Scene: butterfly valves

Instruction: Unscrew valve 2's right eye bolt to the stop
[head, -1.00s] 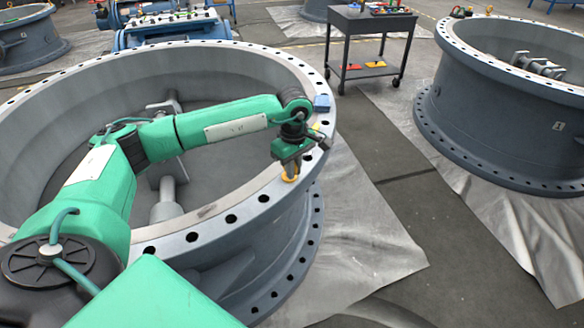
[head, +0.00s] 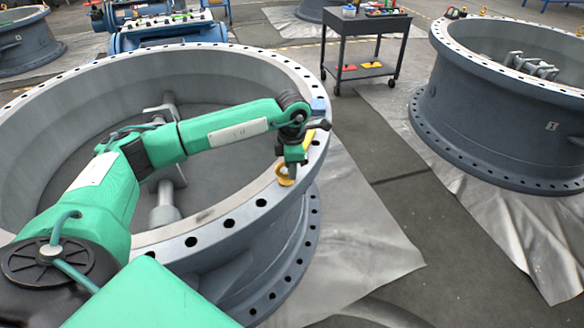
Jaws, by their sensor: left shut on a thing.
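The large grey valve body (head: 230,217) fills the left half of the head view, with a flange full of bolt holes around its top. A yellow eye bolt (head: 285,181) stands on the right side of that flange. My left gripper (head: 287,167) points down over the eye bolt and is shut on it. The gripper hides the upper part of the bolt, and its thread cannot be seen. My right gripper is not in view.
A blue block (head: 318,104) and a yellow item (head: 309,140) are on the flange behind my gripper. A dark tool cart (head: 367,45) stands at the back. A second grey valve (head: 500,110) stands at the right. Sheeting and open floor lie between them.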

